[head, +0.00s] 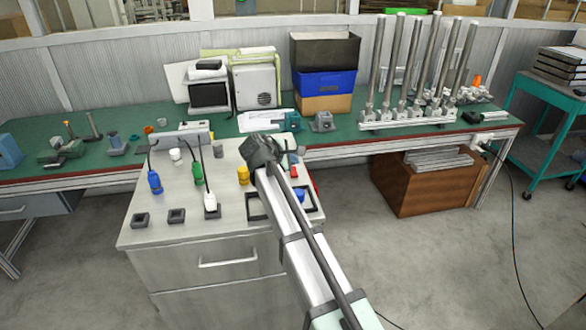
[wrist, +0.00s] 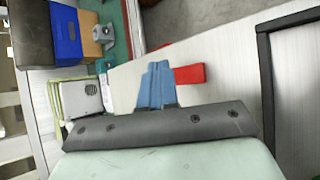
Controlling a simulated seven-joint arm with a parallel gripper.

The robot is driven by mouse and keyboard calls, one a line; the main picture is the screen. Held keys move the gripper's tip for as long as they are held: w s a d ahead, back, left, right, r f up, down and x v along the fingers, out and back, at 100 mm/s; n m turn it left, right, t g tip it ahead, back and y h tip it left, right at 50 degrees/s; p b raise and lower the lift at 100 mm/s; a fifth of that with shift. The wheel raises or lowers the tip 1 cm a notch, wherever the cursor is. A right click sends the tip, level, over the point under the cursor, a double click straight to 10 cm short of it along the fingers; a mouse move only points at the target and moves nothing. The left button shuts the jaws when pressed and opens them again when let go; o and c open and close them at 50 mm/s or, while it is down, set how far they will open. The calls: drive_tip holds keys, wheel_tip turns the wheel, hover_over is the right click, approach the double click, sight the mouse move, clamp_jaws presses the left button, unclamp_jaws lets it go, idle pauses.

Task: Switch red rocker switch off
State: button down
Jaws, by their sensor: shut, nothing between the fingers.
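A red piece (wrist: 189,73), which looks like the rocker switch, shows in the wrist view just right of my fingertips and is partly hidden behind them. A small red patch (head: 294,171) shows in the head view beside my wrist, above the grey cabinet top. My gripper (wrist: 158,72) has its blue fingers shut together with nothing between them, close beside the red piece. I cannot tell whether they touch it, or which way the switch is tilted. In the head view the arm and wrist hide the fingertips and much of the switch area.
The grey cabinet top (head: 150,207) carries blue (head: 155,182), green (head: 197,173) and white (head: 210,200) plugs on cables, a yellow piece (head: 243,175) and dark square frames. The green workbench (head: 345,130) behind holds blue (head: 325,84) and black bins and tall metal rods.

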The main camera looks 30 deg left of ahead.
sight(292, 173)
drive_tip(key=shift+f, duration=0.2)
drive_tip(key=shift+f, duration=0.2)
drive_tip(key=shift+w+a+f, duration=0.1)
drive_tip(key=shift+f, duration=0.25)
idle(0.8)
drive_tip(key=shift+r, duration=0.15)
idle(0.3)
drive_tip(key=shift+r, duration=0.65)
drive_tip(key=shift+r, duration=0.1)
drive_tip(key=shift+s+d+r, duration=0.15)
drive_tip(key=shift+r, duration=0.65)
drive_tip(key=shift+s+d+r, duration=0.1)
drive_tip(key=shift+r, duration=0.65)
drive_tip(key=shift+s+d+r, duration=0.15)
drive_tip(key=shift+r, duration=0.65)
